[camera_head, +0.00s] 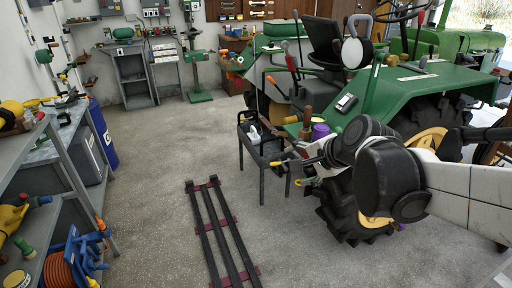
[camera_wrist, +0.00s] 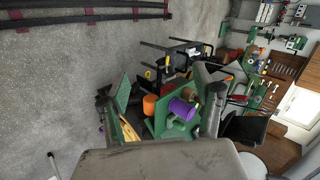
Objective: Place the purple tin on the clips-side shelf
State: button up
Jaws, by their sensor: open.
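The purple tin (camera_head: 320,131) is on the green tractor (camera_head: 375,105), partly hidden behind my arm in the head view. In the wrist view the purple tin (camera_wrist: 183,108) lies between my two fingers, nearer the right one, beyond them and apart from them. My gripper (camera_head: 288,173) is open and empty beside the tractor, in front of the black cart. Its fingers spread wide in the wrist view (camera_wrist: 155,88). Grey shelving (camera_head: 68,160) stands at the left edge; I cannot tell which shelf is the clips-side one.
A black cart (camera_head: 262,150) with items on it stands beside the tractor. Black rails with red crosspieces (camera_head: 220,228) lie on the floor. An orange cylinder (camera_wrist: 150,104) is beside the tin.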

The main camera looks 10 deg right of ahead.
jog(key=s+a+n+h, duration=0.1)
jog(key=s+a+n, duration=0.1)
jog(key=s+n, duration=0.4)
jog(key=s+a+f+n+g+h, duration=0.1)
jog(key=s+n, duration=0.5)
jog(key=s, duration=0.2)
jog(key=shift+a+n+g, duration=0.3)
jog(key=shift+a+n, duration=0.1)
jog(key=shift+s+f+n, duration=0.2)
jog(key=shift+s+n, duration=0.15)
jog(key=shift+n, duration=0.05)
jog(key=shift+c, duration=0.8)
